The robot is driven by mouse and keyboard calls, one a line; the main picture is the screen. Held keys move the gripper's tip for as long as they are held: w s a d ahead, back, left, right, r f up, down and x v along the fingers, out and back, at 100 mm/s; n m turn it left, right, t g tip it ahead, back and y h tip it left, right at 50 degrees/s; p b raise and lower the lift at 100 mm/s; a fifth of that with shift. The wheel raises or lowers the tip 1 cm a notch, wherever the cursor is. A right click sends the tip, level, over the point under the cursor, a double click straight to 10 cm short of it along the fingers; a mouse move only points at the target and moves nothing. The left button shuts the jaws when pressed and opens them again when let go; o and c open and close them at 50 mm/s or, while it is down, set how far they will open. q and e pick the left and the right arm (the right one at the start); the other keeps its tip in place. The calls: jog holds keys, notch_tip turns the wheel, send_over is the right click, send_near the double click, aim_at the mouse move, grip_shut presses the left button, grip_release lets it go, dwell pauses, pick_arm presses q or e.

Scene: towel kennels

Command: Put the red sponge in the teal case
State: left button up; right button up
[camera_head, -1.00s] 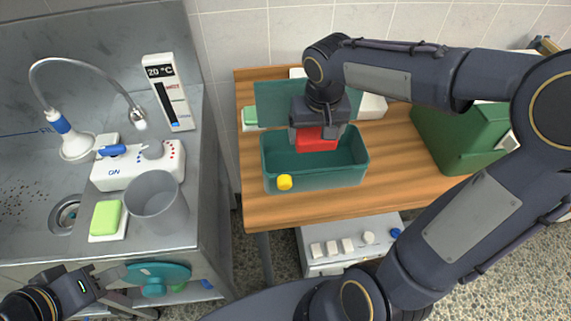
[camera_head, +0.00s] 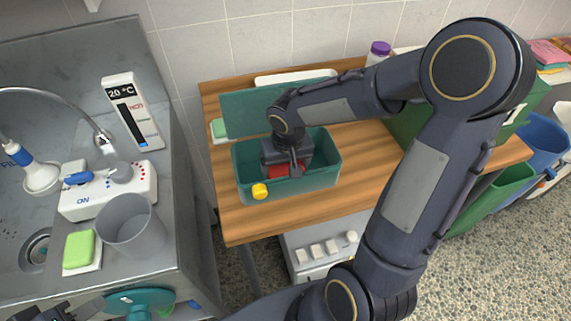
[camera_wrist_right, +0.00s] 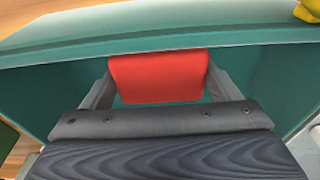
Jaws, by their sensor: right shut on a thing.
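The teal case (camera_head: 325,169) stands open on the wooden table, its lid (camera_head: 248,112) raised at the back and a yellow knob (camera_head: 260,191) on its front. The red sponge (camera_head: 281,171) is down inside the case, mostly hidden by my gripper in the head view. My right gripper (camera_head: 287,167) reaches down into the case, shut on the sponge. In the right wrist view, the sponge (camera_wrist_right: 158,77) sits between the two fingers (camera_wrist_right: 158,88), near the case's wall (camera_wrist_right: 60,72). My left gripper (camera_head: 68,313) shows only partly at the bottom left edge; its fingers are unclear.
Left is a steel sink counter with a grey cup (camera_head: 130,226), a green sponge (camera_head: 79,248), a white control box (camera_head: 108,190) and a temperature display (camera_head: 133,113). A green box (camera_head: 408,122) stands right of the case. Bare wood (camera_head: 362,165) lies between them.

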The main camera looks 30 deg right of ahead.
aim_at(287, 172)
jog(key=shift+f, duration=0.25)
jog(key=o, duration=0.8)
jog(key=shift+r, duration=0.1)
jog(key=shift+o, duration=0.2)
jog(key=shift+r, duration=0.15)
notch_tip(287, 172, up, 12)
jog(key=s, duration=0.2)
jog(key=s+a+n+t+y, duration=0.1)
jog(key=s+a+t+y, duration=0.2)
jog(key=s, duration=1.2)
jog(key=shift+a+f+t+y+p, duration=0.35)
jog(key=shift+a+t+y+p, duration=0.1)
jog(key=shift+a+y, duration=0.15)
